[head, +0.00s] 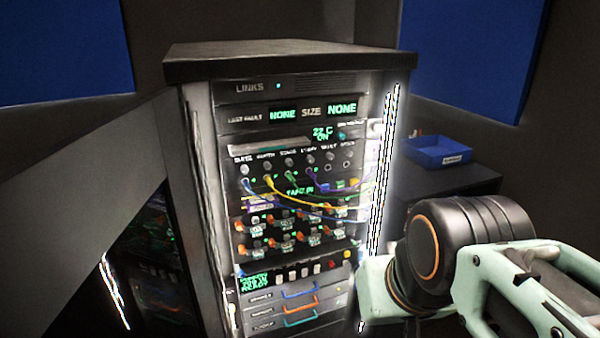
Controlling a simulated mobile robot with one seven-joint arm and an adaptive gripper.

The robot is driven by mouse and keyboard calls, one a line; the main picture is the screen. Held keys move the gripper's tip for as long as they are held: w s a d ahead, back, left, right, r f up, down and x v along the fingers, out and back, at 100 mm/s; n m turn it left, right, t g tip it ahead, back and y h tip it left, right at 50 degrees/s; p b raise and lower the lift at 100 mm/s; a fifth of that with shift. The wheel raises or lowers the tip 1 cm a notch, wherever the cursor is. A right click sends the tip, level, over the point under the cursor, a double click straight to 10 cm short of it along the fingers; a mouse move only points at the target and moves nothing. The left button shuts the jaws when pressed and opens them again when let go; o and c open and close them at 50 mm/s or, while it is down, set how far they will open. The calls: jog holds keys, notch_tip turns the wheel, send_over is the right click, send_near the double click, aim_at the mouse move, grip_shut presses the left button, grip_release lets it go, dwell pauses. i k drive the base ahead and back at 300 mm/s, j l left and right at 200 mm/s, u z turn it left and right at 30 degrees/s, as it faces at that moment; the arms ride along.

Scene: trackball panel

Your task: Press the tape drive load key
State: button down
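The equipment rack (240,50) stands in the middle of the head view, its front facing me and slightly right. Low on its front is a unit with a green text display (254,282) that seems to read READY. A row of several small pale keys (293,276) runs right of the display, with a red (333,265) and a yellow (347,254) button beyond. The labels there are too small to show which key is the load key. My mint and black arm fills the lower right, apart from these keys in the picture. My gripper's fingers do not show.
Coloured cables (325,188) loop across the patch panel above, over rows of orange-tipped switches (262,237). Coloured handles (300,291) stick out below the keys. A blue bin (434,151) sits on a dark cabinet (470,176) at right. A dark glossy panel stands at lower left.

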aim_at(324, 186)
jog(key=i+l+z, duration=0.1)
jog(key=i, duration=0.8)
